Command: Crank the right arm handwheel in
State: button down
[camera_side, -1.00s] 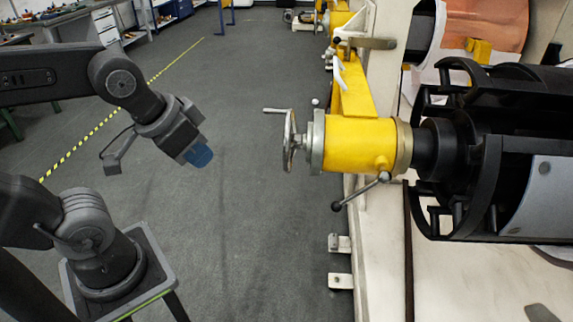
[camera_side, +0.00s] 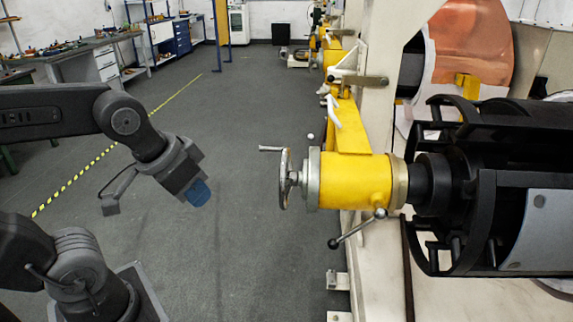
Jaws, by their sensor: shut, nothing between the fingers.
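The handwheel (camera_side: 284,179) is a thin metal wheel seen nearly edge-on, at the left end of a yellow cylinder housing (camera_side: 352,181). Its crank handle (camera_side: 270,149) sticks out to the left from the top of the rim. My gripper (camera_side: 198,192) has blue fingertips, shut and empty. It points down and to the right, over the floor to the left of the handwheel. A clear gap lies between them, and nothing touches the wheel.
A ball-ended lever (camera_side: 357,229) hangs below the yellow housing. A large black drum (camera_side: 500,185) is at the right, with a copper sheet (camera_side: 473,42) behind it. The grey floor (camera_side: 235,110) between my arm and the wheel is clear. Workbenches stand at the back left.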

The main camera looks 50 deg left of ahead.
jog(key=w+a+f+n+g+h, duration=0.15)
jog(key=w+n+g+h, duration=0.3)
jog(key=w+n, duration=0.7)
jog(key=n+t+h, duration=0.8)
jog(key=n+t, duration=0.4)
jog(key=n, duration=2.1)
send_near(266, 147)
jog(key=w+d+f, duration=0.4)
jog(key=w+d, duration=0.2)
jog(key=w, duration=0.3)
jog(key=s+d+r, duration=0.7)
jog(key=s, duration=0.1)
jog(key=s+d+f, duration=0.4)
jog(key=f, duration=0.2)
notch_tip(266, 147, down, 11)
jog(key=w+a, duration=0.9)
jog(key=r, duration=0.4)
jog(key=w+a+r, duration=0.1)
jog(key=r, duration=0.7)
jog(key=shift+w+a+r, duration=0.2)
jog(key=shift+w+a, duration=0.2)
jog(key=shift+s+d+r, duration=0.3)
jog(key=shift+s+r, duration=0.05)
jog(key=shift+r, duration=0.2)
